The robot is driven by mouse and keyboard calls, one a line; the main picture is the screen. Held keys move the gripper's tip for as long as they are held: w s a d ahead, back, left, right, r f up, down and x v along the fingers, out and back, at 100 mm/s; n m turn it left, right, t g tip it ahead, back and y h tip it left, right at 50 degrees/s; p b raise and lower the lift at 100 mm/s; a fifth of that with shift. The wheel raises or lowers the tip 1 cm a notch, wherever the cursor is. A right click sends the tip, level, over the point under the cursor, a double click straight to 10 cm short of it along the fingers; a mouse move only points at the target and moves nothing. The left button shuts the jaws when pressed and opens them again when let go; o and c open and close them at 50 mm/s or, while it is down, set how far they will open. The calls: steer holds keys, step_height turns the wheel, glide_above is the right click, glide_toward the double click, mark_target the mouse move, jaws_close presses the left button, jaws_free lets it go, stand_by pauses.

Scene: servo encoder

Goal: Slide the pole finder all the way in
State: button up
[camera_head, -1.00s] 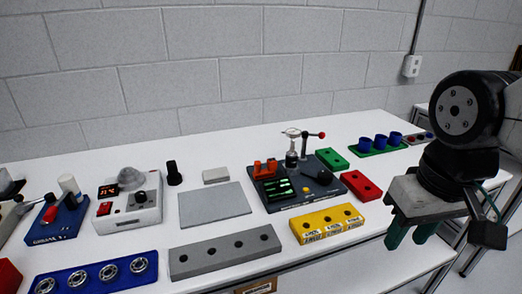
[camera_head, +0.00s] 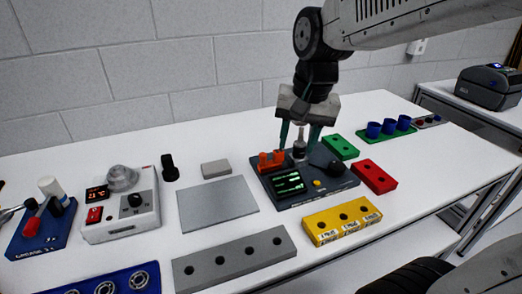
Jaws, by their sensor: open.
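A dark fixture (camera_head: 330,192) with a green-lit screen (camera_head: 287,183) sits right of the middle of the white table. An orange two-part piece (camera_head: 271,161) stands on its back left; no label shows which part is the pole finder. An upright metal-and-black cylinder (camera_head: 299,149) stands behind it. My gripper (camera_head: 300,143) points down over that cylinder, its green fingers open, one on each side. Whether they touch it I cannot tell. A black knob (camera_head: 334,168) and a yellow button (camera_head: 317,184) are on the fixture's right.
Close around the fixture are a green block (camera_head: 341,147), a red block (camera_head: 374,177) and a yellow block (camera_head: 342,220). A grey plate (camera_head: 217,203) and a grey holed block (camera_head: 235,261) lie left. A white device (camera_head: 122,212) stands further left.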

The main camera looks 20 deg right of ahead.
mark_target(264, 154)
steer(key=w+f+m, duration=0.2)
steer(key=w+m, duration=0.1)
steer(key=w, duration=0.4)
steer(key=w+f+m, duration=0.2)
steer(key=w+f, duration=0.1)
steer(key=w, duration=0.3)
steer(key=f, duration=0.2)
steer(key=w+a+f, duration=0.1)
steer(key=f, duration=0.2)
steer(key=w+f, duration=0.1)
steer(key=f, duration=0.1)
steer(key=shift+a+f, duration=0.15)
steer(key=shift+f, duration=0.2)
